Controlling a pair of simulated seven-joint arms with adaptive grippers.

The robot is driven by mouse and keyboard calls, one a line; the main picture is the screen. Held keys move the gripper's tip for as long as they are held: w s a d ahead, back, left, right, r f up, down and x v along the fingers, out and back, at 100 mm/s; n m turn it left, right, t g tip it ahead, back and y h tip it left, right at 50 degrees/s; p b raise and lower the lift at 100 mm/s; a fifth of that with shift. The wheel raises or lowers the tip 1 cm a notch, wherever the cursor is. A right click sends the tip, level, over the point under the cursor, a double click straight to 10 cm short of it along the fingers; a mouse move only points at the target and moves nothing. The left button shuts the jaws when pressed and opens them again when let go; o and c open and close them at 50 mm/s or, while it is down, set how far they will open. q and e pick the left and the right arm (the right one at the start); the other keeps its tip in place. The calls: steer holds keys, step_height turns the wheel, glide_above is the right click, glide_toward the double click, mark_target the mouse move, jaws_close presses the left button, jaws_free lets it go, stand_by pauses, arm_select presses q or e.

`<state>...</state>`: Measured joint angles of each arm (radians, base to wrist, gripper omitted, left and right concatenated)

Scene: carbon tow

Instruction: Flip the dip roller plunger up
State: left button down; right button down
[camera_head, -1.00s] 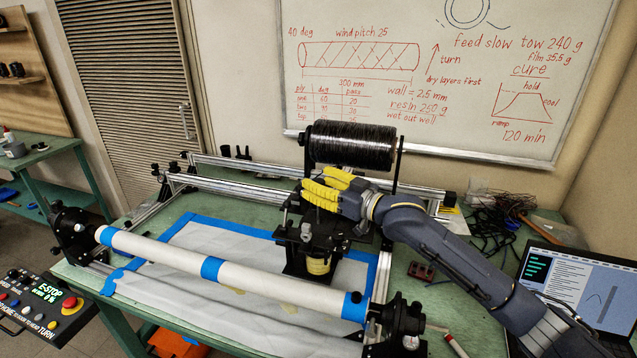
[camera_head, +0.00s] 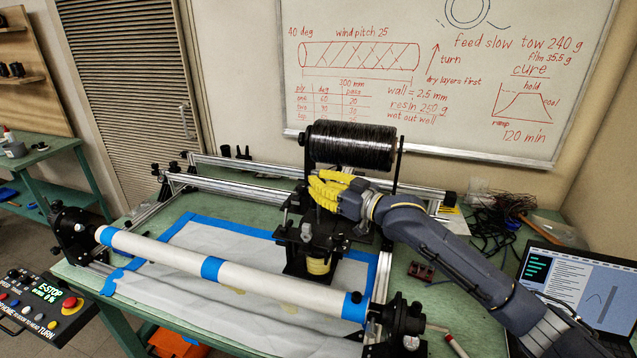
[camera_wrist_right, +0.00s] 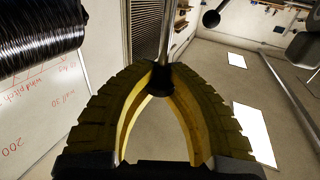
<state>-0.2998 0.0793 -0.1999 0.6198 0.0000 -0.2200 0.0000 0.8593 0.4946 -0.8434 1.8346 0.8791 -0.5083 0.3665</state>
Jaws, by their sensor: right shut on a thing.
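My right gripper (camera_head: 322,190), with yellow fingers, is at the top of the dark dip roller unit (camera_head: 312,245), just below the black tow spool (camera_head: 351,146). In the right wrist view its fingertips (camera_wrist_right: 161,78) meet around a dark knob at the end of a grey metal rod, the plunger (camera_wrist_right: 178,35). The fingers are shut on this end, and the rod runs up and away from them. The spool also shows at upper left in the right wrist view (camera_wrist_right: 38,27). My left gripper is not in view.
A white mandrel tube (camera_head: 250,278) with blue bands lies across the front between black end holders. An aluminium rail (camera_head: 230,180) runs behind the unit. A laptop (camera_head: 585,290) stands at right, and a control box (camera_head: 45,300) at lower left.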

steer(key=shift+r, duration=0.15)
steer(key=shift+r, duration=1.05)
steer(key=c, duration=1.1)
jaws_free()
steer(key=shift+d+f, duration=0.1)
steer(key=v, duration=1.1)
steer(key=shift+s+d, duration=0.3)
